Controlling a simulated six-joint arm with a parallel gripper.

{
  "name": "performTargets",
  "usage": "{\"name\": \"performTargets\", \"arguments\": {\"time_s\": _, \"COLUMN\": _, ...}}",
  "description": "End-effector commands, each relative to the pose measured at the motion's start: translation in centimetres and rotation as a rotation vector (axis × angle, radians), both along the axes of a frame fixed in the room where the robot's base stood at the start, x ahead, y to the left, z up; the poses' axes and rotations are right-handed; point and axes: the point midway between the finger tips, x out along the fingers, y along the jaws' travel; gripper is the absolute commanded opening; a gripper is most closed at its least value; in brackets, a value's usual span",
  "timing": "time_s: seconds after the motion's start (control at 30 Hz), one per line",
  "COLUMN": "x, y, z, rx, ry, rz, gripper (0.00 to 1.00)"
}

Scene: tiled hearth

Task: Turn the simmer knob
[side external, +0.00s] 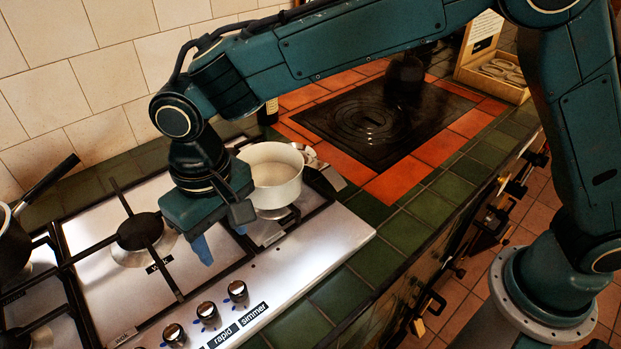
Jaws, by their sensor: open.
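My gripper (222,233) points down over the hob, up-left of the simmer knob in the picture. It is open, with nothing visible between its fingers, and appears apart from the knob. One finger shows a blue tip; the other looks dark.
The rapid knob (208,314) is close beside the simmer knob. A cream pot (272,174) stands right behind my gripper. A dark pan (14,243) is at the left. Black pan supports (120,198) cross the hob. Green tiles (373,260) at the right are clear.

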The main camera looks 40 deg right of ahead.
Motion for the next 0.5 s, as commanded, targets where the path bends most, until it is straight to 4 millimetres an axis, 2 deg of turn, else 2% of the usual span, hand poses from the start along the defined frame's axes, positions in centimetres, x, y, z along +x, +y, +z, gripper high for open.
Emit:
{"name": "performTargets", "arguments": {"time_s": 0.33, "x": -0.1, "y": 0.3, "z": -0.5, "rx": -0.003, "ry": 0.002, "rz": 0.002, "gripper": 0.52}}
{"name": "performTargets", "arguments": {"time_s": 0.5, "x": -0.1, "y": 0.3, "z": -1.5, "rx": -0.003, "ry": 0.003, "rz": 0.002, "gripper": 0.52}}
